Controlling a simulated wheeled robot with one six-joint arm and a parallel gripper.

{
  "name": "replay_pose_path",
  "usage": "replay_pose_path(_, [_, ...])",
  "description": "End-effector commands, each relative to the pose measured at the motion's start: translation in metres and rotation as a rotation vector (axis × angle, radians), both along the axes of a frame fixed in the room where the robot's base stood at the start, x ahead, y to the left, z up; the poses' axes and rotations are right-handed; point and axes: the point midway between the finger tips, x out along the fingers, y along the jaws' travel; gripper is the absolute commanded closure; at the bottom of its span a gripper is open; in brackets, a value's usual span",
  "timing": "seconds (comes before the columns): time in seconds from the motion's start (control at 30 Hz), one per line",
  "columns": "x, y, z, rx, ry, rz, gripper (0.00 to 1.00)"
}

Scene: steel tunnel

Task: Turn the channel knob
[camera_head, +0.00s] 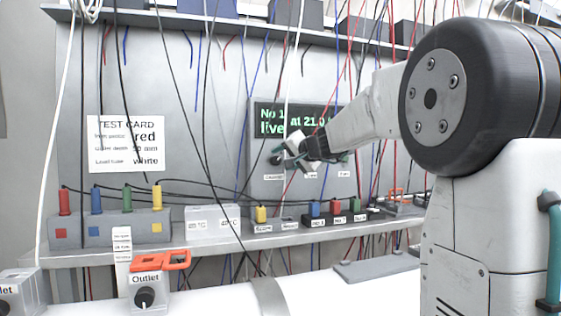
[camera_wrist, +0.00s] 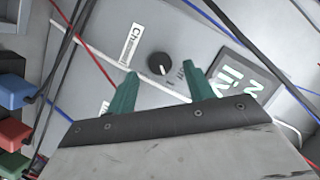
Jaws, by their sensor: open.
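The channel knob (camera_wrist: 159,66) is a round black dial with a white pointer line, on a grey panel (camera_wrist: 95,75) beside a white label reading "Channel" (camera_wrist: 132,45). My gripper (camera_wrist: 160,72) is open in the wrist view, with its two green fingers apart. The fingertips appear on either side of the knob, just below it in the picture; I cannot tell whether they touch it. In the head view my gripper (camera_head: 289,148) is at the panel's left half, just below the display, and partly covers the knob area.
A display with green text (camera_head: 280,120) is on the panel. Thin cables hang across it. An outlet box (camera_head: 148,290) stands in front.

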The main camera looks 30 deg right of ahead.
Motion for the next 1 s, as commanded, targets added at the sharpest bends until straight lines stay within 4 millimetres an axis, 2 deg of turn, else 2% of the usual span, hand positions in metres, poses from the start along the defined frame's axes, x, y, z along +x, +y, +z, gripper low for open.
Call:
replay_pose_path(0.1, [-0.022,-0.001,0.006,-0.002,-0.001,-0.003,0.48])
replay_pose_path(0.3, [-0.042,-0.002,0.01,-0.001,0.001,-0.002,0.48])
replay_pose_path(0.87, [-0.045,-0.001,0.01,0.0,0.001,0.0,0.48])
replay_pose_path(0.93, [-0.046,0.001,0.01,-0.002,0.004,0.005,0.48])
replay_pose_path(1.0, [-0.049,0.013,0.007,-0.009,0.018,0.028,0.48])
